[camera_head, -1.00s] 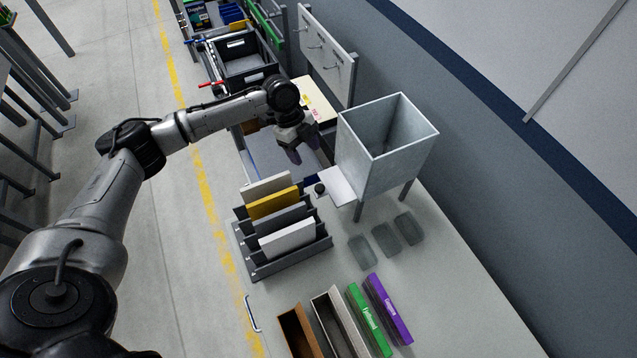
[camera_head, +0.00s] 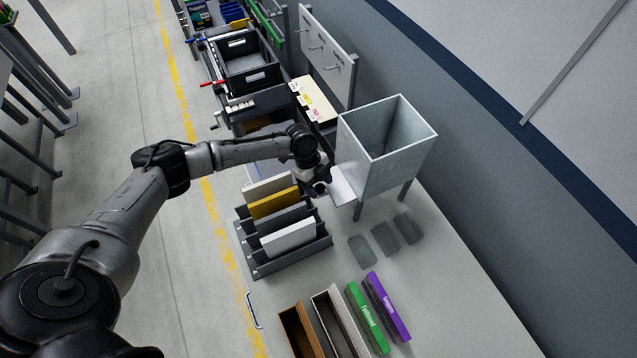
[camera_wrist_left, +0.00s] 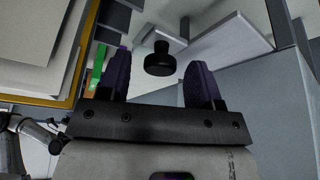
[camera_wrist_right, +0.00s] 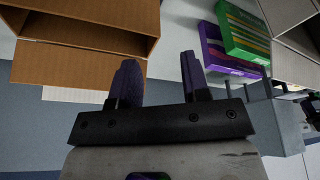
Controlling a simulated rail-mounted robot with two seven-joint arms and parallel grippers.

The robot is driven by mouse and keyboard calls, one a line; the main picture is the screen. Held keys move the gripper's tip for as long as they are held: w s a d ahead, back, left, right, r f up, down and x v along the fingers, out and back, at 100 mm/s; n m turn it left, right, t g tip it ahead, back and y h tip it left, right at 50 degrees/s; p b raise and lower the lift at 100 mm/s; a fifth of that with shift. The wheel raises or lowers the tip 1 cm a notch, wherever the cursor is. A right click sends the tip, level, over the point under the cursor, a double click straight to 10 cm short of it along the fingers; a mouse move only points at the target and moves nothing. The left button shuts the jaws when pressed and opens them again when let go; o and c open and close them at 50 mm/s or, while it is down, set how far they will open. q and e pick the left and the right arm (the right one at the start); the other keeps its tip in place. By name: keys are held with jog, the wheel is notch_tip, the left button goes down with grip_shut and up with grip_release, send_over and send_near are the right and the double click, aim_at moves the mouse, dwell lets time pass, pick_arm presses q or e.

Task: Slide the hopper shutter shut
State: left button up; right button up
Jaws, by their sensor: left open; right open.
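The grey metal hopper (camera_head: 385,150) stands on legs on the worktop. Its pale shutter plate (camera_head: 344,190) sticks out of the hopper's lower left side. A black round knob (camera_wrist_left: 160,60) shows in the left wrist view between the fingers, a little beyond them, with a gap on each side. My left gripper (camera_head: 320,187) is open, beside the outer end of the shutter plate; it partly hides that end in the head view. My right gripper (camera_wrist_right: 160,80) is open and empty, shown only in its wrist view, near a brown open box (camera_wrist_right: 85,40).
Green (camera_head: 368,318) and purple (camera_head: 387,306) boxes and open bins (camera_head: 341,325) stand at the near edge. The right worktop is clear.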

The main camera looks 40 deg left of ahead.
aim_at(332, 190)
pick_arm(q)
jog(key=c, duration=0.9)
jog(key=shift+w+d+f+b, duration=0.1)
jog(key=shift+w+d+b, duration=0.15)
jog(key=shift+w+b, duration=0.35)
jog(key=shift+w+d+f+b, duration=0.1)
jog(key=shift+w+d+b, duration=0.2)
jog(key=shift+w, duration=0.35)
jog(key=shift+w+r, duration=0.15)
jog(key=shift+w, duration=0.05)
jog(key=shift+s, duration=0.15)
jog(key=o, duration=0.9)
jog(key=p+v, duration=0.8)
jog(key=v, duration=0.6)
jog(key=shift+p, duration=0.4)
